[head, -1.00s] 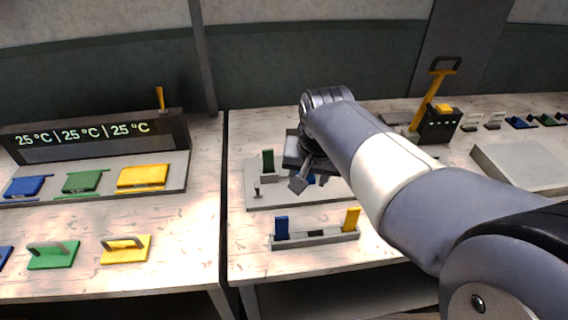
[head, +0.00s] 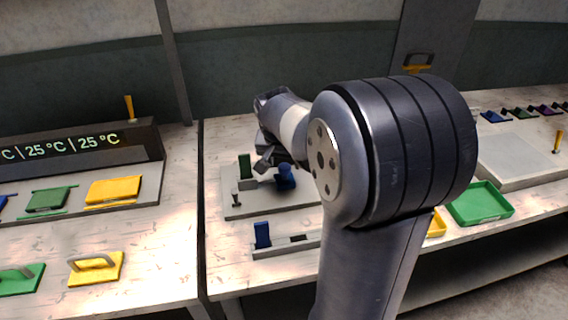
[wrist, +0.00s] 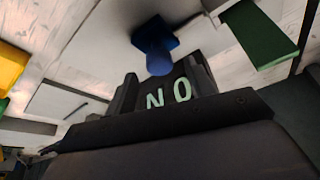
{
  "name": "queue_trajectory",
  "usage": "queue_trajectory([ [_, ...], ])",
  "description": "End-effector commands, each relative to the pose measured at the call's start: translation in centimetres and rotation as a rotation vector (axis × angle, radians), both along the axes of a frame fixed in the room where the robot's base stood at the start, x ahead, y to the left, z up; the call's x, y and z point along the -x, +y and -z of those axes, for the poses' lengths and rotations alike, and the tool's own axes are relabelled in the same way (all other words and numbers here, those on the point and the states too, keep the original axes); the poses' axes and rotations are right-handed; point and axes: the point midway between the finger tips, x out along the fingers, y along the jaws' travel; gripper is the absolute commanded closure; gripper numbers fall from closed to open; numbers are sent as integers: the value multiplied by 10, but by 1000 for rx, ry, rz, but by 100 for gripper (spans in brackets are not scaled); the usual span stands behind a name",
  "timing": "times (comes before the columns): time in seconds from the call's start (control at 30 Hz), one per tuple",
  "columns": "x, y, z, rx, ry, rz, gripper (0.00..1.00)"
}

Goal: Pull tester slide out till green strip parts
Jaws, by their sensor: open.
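The tester is a pale grey plate (head: 240,208) on the right-hand bench. A green strip (head: 245,165) stands upright at its back left, and a blue knob (head: 285,177) stands to the right of it. The wrist view shows the blue knob (wrist: 155,38) and the green strip (wrist: 262,35), which looks whole. My gripper (head: 266,164) is open just above the plate, between the strip and the knob in the head view. I cannot tell whether it touches either. My arm hides the plate's right side.
A grey rack (head: 290,246) with a blue strip (head: 262,235) lies in front of the tester. A green tray (head: 480,204) and a yellow tray (head: 437,224) are to the right. A temperature display (head: 70,148) stands on the left bench. Light letters (wrist: 168,95) show in the wrist view.

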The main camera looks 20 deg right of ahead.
Motion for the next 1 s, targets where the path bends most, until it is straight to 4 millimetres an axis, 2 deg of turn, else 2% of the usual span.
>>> queue_trajectory([
  [0.2, -5, -4, 16, 0, 0, 0, 48],
  [0.47, -6, -4, 17, -1, -1, 0, 48],
  [1.0, -6, -4, 17, -1, -1, 0, 91],
])
